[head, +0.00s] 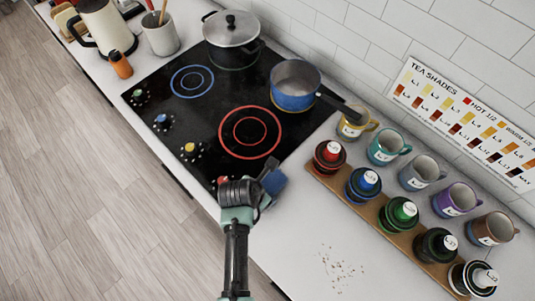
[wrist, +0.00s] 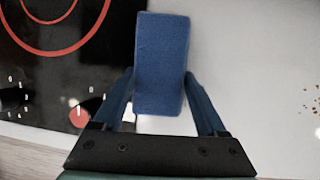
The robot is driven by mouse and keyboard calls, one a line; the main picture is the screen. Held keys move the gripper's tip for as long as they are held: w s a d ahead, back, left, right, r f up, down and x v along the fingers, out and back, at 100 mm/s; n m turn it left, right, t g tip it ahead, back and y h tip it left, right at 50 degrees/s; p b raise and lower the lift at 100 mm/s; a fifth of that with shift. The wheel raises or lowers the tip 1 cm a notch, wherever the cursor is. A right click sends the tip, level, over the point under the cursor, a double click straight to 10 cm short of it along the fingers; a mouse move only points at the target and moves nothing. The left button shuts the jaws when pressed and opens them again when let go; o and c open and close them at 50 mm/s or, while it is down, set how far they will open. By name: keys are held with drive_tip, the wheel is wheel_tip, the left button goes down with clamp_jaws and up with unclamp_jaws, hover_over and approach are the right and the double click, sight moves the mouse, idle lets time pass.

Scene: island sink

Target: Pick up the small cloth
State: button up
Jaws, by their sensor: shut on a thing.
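The small cloth (wrist: 161,62) is a blue rectangular block-like piece in the wrist view. It also shows in the head view (head: 274,181), at the right front corner of the black stovetop. My gripper (wrist: 159,92) is shut on it, with one finger against each long side. In the head view my gripper (head: 262,190) is over the counter's front part, beside the stove. How high the cloth is above the counter is hard to tell.
The black stovetop (head: 190,125) carries a blue pot (head: 294,86) and a lidded steel pot (head: 232,40). Several jars stand on a wooden board (head: 352,205), with several mugs behind. Brown crumbs (head: 340,266) lie on the clear white counter at the front right.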

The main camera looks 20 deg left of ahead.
drive_tip(key=shift+c, duration=0.5)
wheel_tip(320, 180, up, 10)
drive_tip(key=shift+r+b, duration=0.1)
drive_tip(key=shift+b, duration=0.4)
drive_tip(key=o, duration=0.7)
drive_tip(key=c, duration=0.5)
drive_tip(key=shift+c, duration=0.2)
